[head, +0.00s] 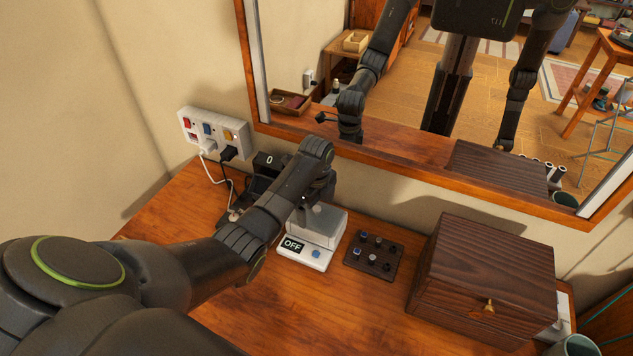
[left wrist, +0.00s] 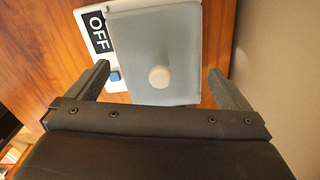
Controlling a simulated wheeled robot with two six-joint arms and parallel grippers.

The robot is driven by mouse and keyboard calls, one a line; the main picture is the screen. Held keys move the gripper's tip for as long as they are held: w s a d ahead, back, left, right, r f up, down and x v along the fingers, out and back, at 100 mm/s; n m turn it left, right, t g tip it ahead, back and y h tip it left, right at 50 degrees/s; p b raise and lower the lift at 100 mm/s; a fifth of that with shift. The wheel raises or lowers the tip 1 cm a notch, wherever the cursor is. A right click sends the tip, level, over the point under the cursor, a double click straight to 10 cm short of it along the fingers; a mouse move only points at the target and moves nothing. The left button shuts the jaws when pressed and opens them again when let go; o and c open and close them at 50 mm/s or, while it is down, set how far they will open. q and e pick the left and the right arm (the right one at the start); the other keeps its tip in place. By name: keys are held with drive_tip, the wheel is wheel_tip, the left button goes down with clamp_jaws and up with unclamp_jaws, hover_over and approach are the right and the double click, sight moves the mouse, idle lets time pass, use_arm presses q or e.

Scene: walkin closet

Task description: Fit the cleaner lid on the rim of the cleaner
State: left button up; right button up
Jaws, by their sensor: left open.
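The cleaner (head: 304,254) is a small white box-shaped device on the wooden counter, with a black OFF label and a blue button at its front. A pale grey square lid (left wrist: 185,75) with a round whitish knob (left wrist: 159,77) covers its top in the left wrist view. I cannot tell whether the lid sits fully on the rim. My left gripper (head: 313,196) is above the cleaner, partly hidden by its own arm. In the left wrist view it is open, its two fingers (left wrist: 160,88) spread to either side of the knob. My right gripper is not directly in view.
A dark plate with several small knobs (head: 373,254) lies right of the cleaner. A dark wooden box (head: 483,270) stands farther right. A power strip with cords (head: 214,130) is on the wall at left. A large framed mirror (head: 430,170) stands behind. The front counter is clear.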

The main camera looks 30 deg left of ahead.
use_arm(q)
wheel_tip(320, 180, up, 16)
drive_tip(key=p, duration=0.5)
idle(0.6)
